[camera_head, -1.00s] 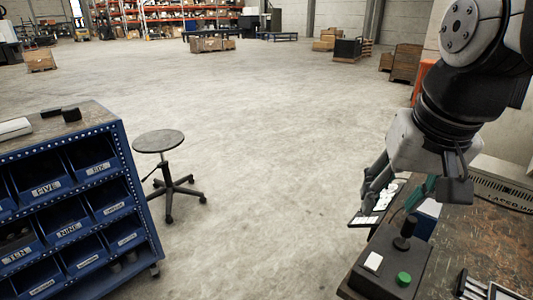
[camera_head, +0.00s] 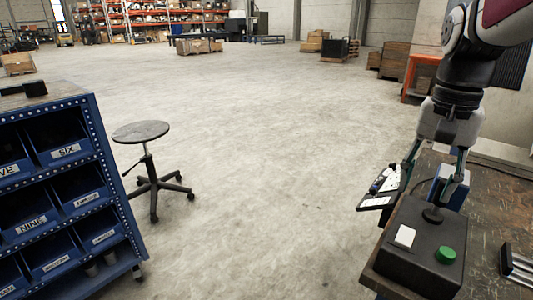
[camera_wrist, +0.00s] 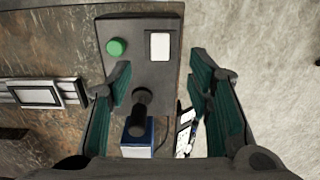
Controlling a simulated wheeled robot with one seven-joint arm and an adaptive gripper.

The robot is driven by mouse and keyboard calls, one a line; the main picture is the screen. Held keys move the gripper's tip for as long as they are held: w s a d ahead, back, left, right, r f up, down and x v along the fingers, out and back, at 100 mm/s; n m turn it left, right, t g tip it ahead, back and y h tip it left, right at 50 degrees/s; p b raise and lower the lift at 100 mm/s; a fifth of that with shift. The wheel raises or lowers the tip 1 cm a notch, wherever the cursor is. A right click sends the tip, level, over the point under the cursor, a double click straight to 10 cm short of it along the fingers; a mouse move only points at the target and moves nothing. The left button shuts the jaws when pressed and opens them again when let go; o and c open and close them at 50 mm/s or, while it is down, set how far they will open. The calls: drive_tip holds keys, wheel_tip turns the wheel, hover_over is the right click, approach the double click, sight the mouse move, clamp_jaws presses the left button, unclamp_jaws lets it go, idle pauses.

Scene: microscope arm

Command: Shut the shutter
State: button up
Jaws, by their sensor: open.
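A dark control box (camera_head: 419,245) stands on the worn workbench. It carries a white rectangular switch (camera_head: 404,236), a green round button (camera_head: 445,255) and a black knobbed stick. In the wrist view the box (camera_wrist: 150,70) shows the green button (camera_wrist: 117,47), the white switch (camera_wrist: 160,46) and the stick (camera_wrist: 141,97). My gripper (camera_head: 412,190) is open and points down near the stick end of the box. In the wrist view its fingers (camera_wrist: 160,78) are spread on either side of the stick, apart from it, with nothing held. I cannot pick out the shutter for certain.
A blue and white box (camera_head: 447,187) stands just behind the control box. A dark panel with white pieces (camera_head: 376,202) juts at the bench's left edge. A metal-framed item (camera_head: 518,266) lies right. A stool (camera_head: 141,132) and blue bin rack (camera_head: 110,190) stand left; open floor lies between.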

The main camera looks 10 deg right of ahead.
sight(403, 241)
wheel_tip(403, 241, down, 13)
drive_tip(key=b, duration=0.3)
drive_tip(key=shift+f, duration=0.1)
